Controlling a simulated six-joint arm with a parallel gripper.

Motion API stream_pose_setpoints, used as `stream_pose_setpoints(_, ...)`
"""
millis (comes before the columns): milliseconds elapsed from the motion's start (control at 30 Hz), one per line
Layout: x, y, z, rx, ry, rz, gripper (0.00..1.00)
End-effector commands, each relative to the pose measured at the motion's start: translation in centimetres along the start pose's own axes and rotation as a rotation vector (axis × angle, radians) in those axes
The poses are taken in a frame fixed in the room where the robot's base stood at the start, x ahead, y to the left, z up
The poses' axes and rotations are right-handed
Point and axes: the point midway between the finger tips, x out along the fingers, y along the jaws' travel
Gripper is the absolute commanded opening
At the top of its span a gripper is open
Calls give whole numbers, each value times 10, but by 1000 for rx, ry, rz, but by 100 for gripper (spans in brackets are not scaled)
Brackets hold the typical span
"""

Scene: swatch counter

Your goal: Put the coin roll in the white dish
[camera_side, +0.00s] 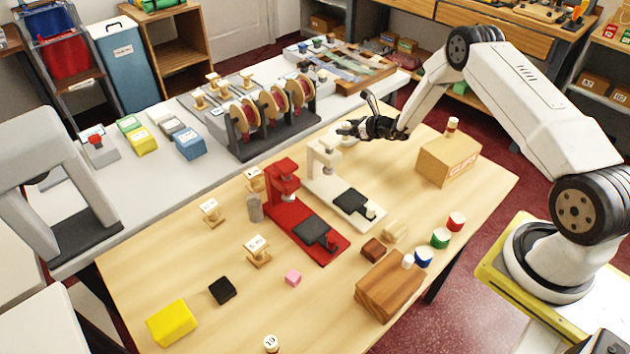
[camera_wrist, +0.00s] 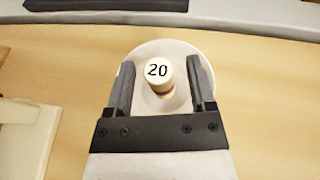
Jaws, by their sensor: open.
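The coin roll (camera_wrist: 158,74), a short pale cylinder with "20" on its top and a reddish band lower down, stands in the white dish (camera_wrist: 150,47) in the wrist view. My gripper (camera_wrist: 160,80) is open, with one dark finger on each side of the roll and a visible gap to each. In the side view my gripper (camera_side: 352,130) is low over the far edge of the wooden table, behind the white press. The dish (camera_side: 347,141) is mostly hidden there by my gripper, and I cannot make out the roll.
The white press (camera_side: 325,160) and red press (camera_side: 284,185) stand in front of my gripper. A clips box (camera_side: 447,160) with a small cylinder on top is to the right. Stamps, blocks and a wooden block (camera_side: 385,290) lie nearer. The spool rack (camera_side: 272,120) stands left.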

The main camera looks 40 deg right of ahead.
Motion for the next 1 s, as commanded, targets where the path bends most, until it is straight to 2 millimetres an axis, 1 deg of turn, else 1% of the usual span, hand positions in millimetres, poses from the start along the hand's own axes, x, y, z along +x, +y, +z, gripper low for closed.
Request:
stream_pose_setpoints(267, -25, -1, 1, 1, 0, -2, 71)
stream_pose_setpoints(800, -94, -1, 1, 0, -1, -2, 71)
stream_pose_setpoints(1000, -111, 0, 0, 1, -1, -1, 71)
